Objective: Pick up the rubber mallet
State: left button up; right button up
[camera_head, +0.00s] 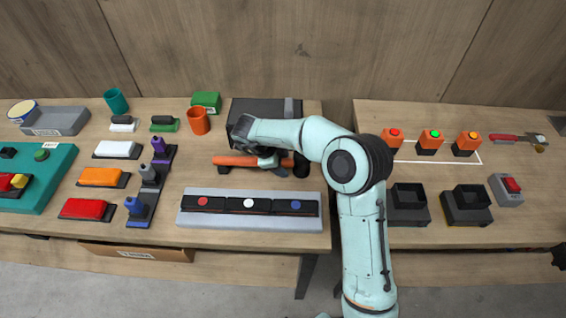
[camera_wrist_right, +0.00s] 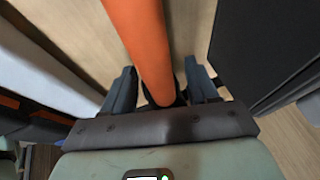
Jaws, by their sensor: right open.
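The rubber mallet has an orange handle (camera_head: 233,160) and a dark head (camera_head: 301,166). It lies on the left table behind the grey strip, with its head toward the right, partly hidden by my right arm. My right gripper (camera_head: 267,158) is down over the handle near the head. In the right wrist view, the orange handle (camera_wrist_right: 139,35) runs between the two dark fingers (camera_wrist_right: 161,85). The fingers are open, one on each side of it. My left gripper is not in view.
A dark box (camera_head: 258,111) stands just behind the mallet. A grey strip (camera_head: 190,219) with black blocks lies in front. An orange cup (camera_head: 198,121) and a purple-blue rack (camera_head: 150,198) stand to the left. A gap separates the right table (camera_head: 500,120).

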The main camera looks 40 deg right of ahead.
grip_shut()
jog(key=shift+w+r, duration=0.1)
jog(key=shift+r, duration=0.05)
